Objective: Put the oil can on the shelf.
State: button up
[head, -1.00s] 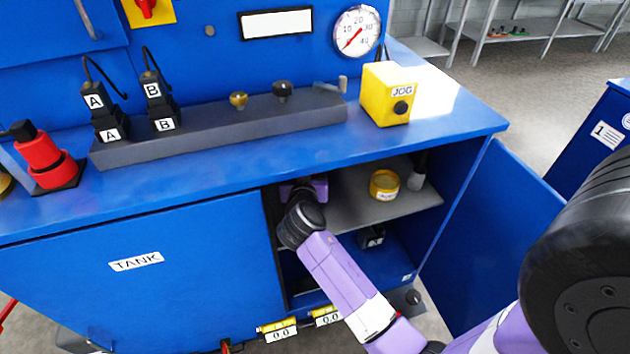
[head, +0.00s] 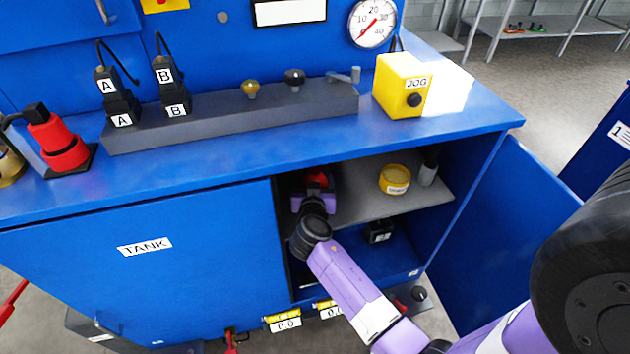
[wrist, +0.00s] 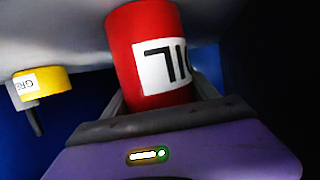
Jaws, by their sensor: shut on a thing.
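The oil can is a red cylinder with a white label, large in the wrist view (wrist: 150,45); its lettering is upside down and partly cut off. In the head view only a small red part of it (head: 318,179) shows inside the open cabinet. My gripper (head: 316,198) is shut on the can, with a finger on each side of it in the wrist view (wrist: 162,97). The grey shelf (head: 359,205) is inside the cabinet, and the can is at its left part. I cannot tell whether the can's base touches the shelf.
A yellow tin (head: 395,180) and a dark-topped grey item (head: 428,168) stand on the shelf's right part. A black labelled box (head: 379,232) is below the shelf. The cabinet door (head: 510,230) is open at right; the TANK panel (head: 140,270) borders the opening at left.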

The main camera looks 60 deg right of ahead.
jog(key=o, duration=1.2)
jog(key=shift+f, duration=0.15)
jog(key=o, duration=0.5)
jog(key=shift+c, duration=0.2)
jog(key=shift+r, duration=0.25)
jog(key=shift+s+a, duration=0.1)
jog(key=shift+a, duration=0.2)
jog(key=b+v, duration=0.1)
jog(key=v, duration=1)
jog(key=shift+s+a+r, duration=0.1)
jog(key=shift+a+r, duration=0.05)
jog(key=shift+a, duration=0.1)
